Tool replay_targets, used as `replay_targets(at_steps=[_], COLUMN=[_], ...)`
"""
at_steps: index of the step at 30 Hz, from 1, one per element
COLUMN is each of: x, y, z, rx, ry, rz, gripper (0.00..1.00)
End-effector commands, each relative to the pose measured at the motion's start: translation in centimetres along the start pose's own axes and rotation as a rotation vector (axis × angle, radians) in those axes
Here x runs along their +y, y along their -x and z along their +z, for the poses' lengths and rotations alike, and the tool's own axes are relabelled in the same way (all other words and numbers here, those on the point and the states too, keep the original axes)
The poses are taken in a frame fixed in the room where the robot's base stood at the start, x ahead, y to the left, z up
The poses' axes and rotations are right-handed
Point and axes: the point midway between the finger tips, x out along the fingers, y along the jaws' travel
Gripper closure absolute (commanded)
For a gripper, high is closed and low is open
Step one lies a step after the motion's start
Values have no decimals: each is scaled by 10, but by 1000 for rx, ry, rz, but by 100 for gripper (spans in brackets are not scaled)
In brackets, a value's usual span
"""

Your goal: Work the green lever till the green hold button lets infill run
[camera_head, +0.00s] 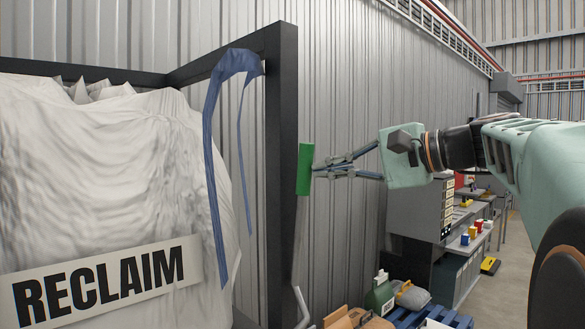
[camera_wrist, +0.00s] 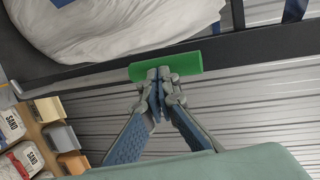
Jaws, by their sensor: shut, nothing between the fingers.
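The green lever handle (camera_head: 305,168) stands upright on a grey rod beside the dark frame post in the head view. In the wrist view the green handle (camera_wrist: 166,66) lies across the picture just beyond my fingertips. My gripper (camera_head: 316,170) is shut and empty, its fingertips at the right side of the handle. The shut fingertips (camera_wrist: 159,72) overlap the handle's lower edge in the wrist view; I cannot tell whether they touch it. I see no green hold button in either view.
A white bulk bag marked RECLAIM (camera_head: 100,180) hangs in a dark frame (camera_head: 280,200) with a blue strap (camera_head: 212,140). A corrugated wall (camera_head: 345,100) stands close behind. Sacks and a green container (camera_head: 380,295) sit low; a grey cabinet (camera_head: 415,212) stands at right.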

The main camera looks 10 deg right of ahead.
Motion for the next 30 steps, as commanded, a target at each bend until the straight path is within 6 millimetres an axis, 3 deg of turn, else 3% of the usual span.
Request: replay_targets(at_steps=[15,30], x=[-15,-16], y=[-32,-34], z=[-6,-7], rx=[-2,-1], ry=[0,0], rz=[-1,-1], gripper=[100,100])
